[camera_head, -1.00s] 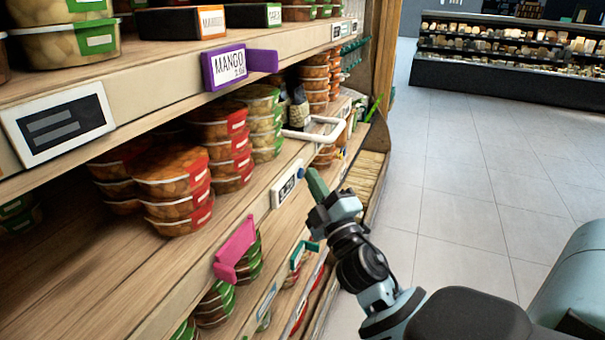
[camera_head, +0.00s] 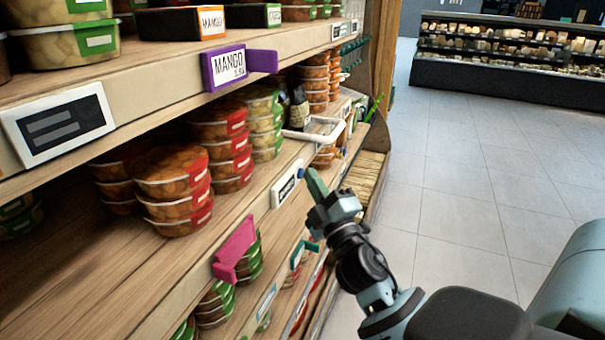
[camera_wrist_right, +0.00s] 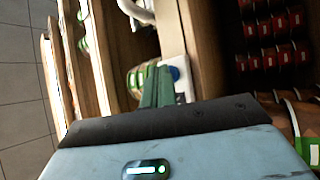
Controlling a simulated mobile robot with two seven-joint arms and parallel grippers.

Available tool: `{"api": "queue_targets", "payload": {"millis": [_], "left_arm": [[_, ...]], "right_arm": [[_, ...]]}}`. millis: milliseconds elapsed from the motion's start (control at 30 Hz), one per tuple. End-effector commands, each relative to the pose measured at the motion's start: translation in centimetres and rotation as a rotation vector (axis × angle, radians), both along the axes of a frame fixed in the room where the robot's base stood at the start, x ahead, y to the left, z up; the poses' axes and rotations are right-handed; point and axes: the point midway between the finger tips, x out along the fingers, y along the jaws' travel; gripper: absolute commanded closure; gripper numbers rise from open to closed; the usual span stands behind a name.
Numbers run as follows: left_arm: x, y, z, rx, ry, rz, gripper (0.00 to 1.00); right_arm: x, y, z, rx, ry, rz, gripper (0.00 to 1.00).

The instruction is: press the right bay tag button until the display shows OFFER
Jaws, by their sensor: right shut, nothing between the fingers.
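The right bay tag (camera_head: 287,185) is a small white tag with a display on the middle shelf edge. Its writing is too small to read for sure. A blue button (camera_head: 301,173) sits at its right end and also shows in the right wrist view (camera_wrist_right: 175,73). My right gripper (camera_head: 313,179) is shut and empty, its green fingertips just right of the button. In the right wrist view the fingertips (camera_wrist_right: 157,86) overlap part of the white tag. I cannot tell whether they touch the button. My left gripper is not in view.
A pink tag holder (camera_head: 235,248) and a purple MANGO sign (camera_head: 238,66) jut from the shelf edges. Stacked fruit tubs (camera_head: 175,185) fill the shelf. The tiled floor (camera_head: 470,190) at right is clear.

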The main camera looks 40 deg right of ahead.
Motion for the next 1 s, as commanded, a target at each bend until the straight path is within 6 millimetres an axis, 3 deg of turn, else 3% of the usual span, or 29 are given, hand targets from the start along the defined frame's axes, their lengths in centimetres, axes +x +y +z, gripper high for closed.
{"api": "queue_targets", "payload": {"millis": [633, 1000], "left_arm": [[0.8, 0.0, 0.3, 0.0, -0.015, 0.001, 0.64], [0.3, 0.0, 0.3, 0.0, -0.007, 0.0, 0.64]], "right_arm": [[-1.4, -0.7, 0.0, -0.001, 0.001, -0.002, 1.0], [-4.2, -2.2, -0.1, 0.0, 0.002, -0.002, 1.0]]}}
